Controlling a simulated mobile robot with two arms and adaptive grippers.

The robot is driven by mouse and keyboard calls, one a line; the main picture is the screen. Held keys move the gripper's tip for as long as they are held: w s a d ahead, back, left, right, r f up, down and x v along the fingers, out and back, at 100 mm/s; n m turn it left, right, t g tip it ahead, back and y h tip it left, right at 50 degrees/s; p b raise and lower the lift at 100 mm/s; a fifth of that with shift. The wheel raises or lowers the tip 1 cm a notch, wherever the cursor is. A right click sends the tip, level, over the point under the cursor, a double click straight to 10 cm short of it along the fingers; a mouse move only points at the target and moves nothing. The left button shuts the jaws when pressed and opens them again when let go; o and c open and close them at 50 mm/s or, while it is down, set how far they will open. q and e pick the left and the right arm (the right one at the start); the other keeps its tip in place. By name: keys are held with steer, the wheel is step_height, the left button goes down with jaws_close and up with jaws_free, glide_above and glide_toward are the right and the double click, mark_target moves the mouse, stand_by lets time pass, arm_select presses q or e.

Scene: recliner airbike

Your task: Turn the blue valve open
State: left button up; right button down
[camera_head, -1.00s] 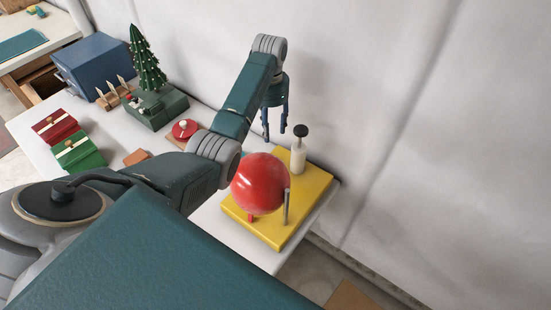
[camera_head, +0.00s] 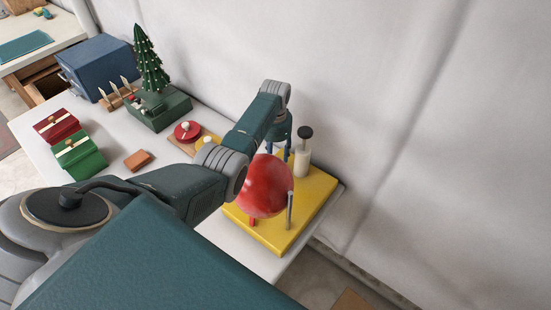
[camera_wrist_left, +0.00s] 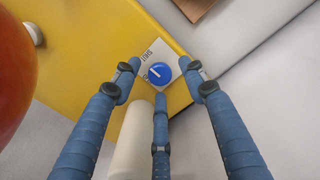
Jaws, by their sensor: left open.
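The blue valve (camera_wrist_left: 159,73) is a round blue knob with a white pointer line. It sits on a pale labelled plate (camera_wrist_left: 148,50) near the edge of the yellow base (camera_wrist_left: 90,50). My left gripper (camera_wrist_left: 159,78) is open, its three blue fingers spread around the knob in the wrist view. I cannot tell whether any finger touches it. In the head view the left gripper (camera_head: 287,148) is low behind the red ball (camera_head: 264,190), which partly hides it. The valve is hidden there. My right gripper is not in view.
A metal post (camera_head: 289,210) stands by the ball. A small tree (camera_head: 150,60), a blue box (camera_head: 97,66) and red and green boxes stand further left. The wall is close behind.

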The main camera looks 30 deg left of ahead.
arm_select(q)
steer(key=shift+f, duration=0.5)
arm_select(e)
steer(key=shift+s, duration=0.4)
arm_select(q)
jaws_close()
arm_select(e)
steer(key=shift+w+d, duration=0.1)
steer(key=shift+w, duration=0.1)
